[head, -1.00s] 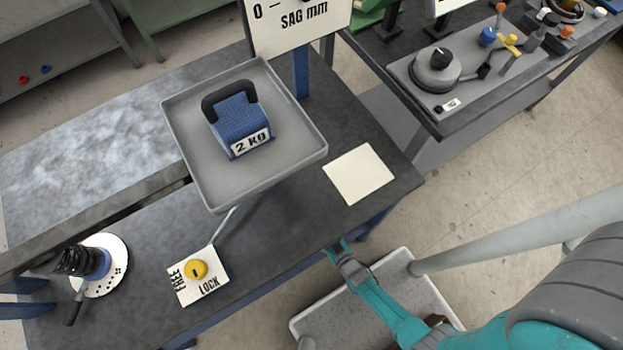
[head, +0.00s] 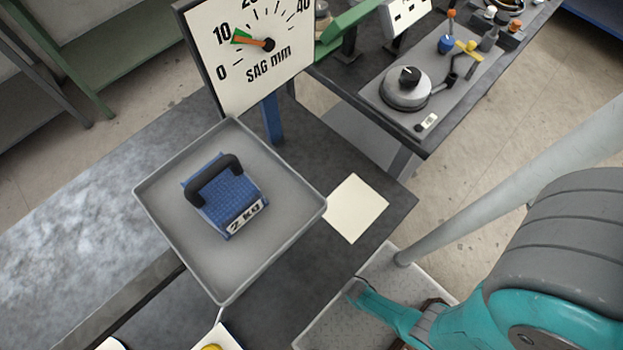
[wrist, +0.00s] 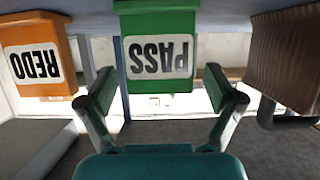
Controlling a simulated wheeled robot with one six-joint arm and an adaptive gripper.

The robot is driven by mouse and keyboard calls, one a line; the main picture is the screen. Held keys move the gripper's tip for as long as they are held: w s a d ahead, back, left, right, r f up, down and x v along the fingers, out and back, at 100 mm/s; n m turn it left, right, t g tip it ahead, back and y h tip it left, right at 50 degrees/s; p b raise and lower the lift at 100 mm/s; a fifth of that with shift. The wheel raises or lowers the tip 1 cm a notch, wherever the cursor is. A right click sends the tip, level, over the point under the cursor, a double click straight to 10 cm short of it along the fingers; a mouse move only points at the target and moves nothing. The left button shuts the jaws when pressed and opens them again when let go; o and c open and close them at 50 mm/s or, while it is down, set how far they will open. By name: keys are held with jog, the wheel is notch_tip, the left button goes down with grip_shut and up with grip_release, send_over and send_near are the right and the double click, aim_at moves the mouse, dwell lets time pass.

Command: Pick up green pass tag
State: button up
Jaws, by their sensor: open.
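The green pass tag (wrist: 157,45) is at the top centre of the wrist view, its white PASS label upside down in the picture. My gripper (wrist: 162,88) is open, with one finger to the left and one to the right of the tag's lower part in the picture. The tag appears beyond or between the fingertips; I cannot tell the exact depth. Nothing is gripped. The head view shows neither the tag nor my gripper's fingers.
An orange REDO tag (wrist: 38,58) is close on the left, and a brown ribbed object (wrist: 287,62) on the right. In the head view, a grey tray (head: 160,207) holds a blue 2 kg weight (head: 228,198), beside a sag gauge (head: 255,65) and a blank card (head: 356,208).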

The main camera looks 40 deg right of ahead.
jog(key=c, duration=1.2)
jog(key=shift+r, duration=0.2)
jog(key=shift+c, duration=0.2)
